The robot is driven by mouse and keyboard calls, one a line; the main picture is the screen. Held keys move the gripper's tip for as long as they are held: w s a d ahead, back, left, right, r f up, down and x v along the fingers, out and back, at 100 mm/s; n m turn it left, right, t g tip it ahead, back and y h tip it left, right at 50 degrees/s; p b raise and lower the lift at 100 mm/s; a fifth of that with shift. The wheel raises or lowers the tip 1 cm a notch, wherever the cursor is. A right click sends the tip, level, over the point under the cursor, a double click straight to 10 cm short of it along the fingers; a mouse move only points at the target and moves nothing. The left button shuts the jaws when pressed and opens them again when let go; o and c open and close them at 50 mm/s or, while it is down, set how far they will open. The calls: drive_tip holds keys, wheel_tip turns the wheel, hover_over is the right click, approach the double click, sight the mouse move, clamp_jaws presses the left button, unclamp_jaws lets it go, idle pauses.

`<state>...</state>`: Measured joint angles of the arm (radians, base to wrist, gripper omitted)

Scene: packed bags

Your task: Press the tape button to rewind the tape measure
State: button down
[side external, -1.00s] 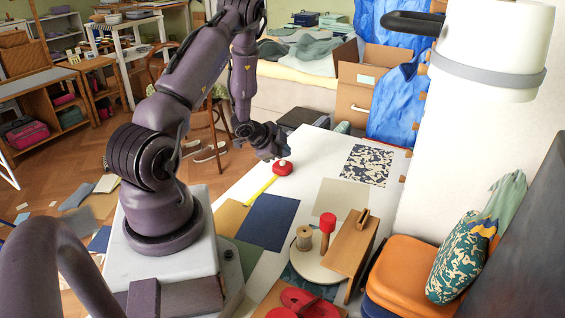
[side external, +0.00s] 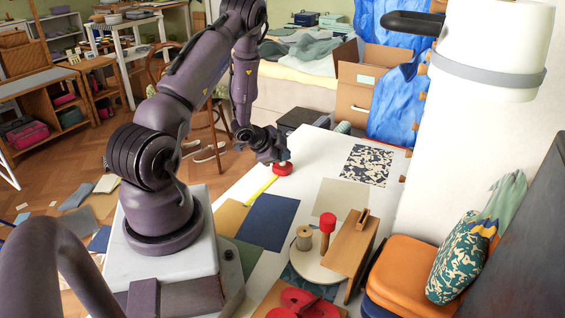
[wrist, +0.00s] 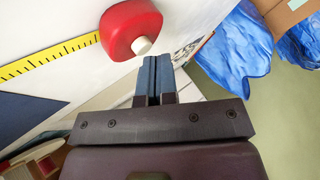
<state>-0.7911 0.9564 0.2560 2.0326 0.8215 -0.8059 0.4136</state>
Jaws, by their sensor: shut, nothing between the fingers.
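The red tape measure (side external: 283,170) sits on the white table, with its yellow tape (side external: 261,188) pulled out toward the front left. In the wrist view the red case (wrist: 128,24) is at the top, with the yellow tape (wrist: 45,60) running left from it. A white button (wrist: 141,45) sticks out of the case toward my gripper. My gripper (wrist: 154,62) is shut and empty, its blue-grey fingertips close to the button. Contact cannot be told. In the side view my gripper (side external: 281,158) is right above the case and partly hides it, and the button cannot be made out.
A dark blue sheet (side external: 268,222) lies in front of the tape. A patterned sheet (side external: 366,165) lies to the right. A wooden stand (side external: 351,245) and a round tray with a red-topped peg (side external: 327,224) are nearer the front. The table around the case is mostly clear.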

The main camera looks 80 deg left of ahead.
sight(283, 163)
drive_tip(key=shift+f, duration=0.25)
idle(0.5)
drive_tip(key=shift+r, duration=0.85)
drive_tip(key=shift+r, duration=2.55)
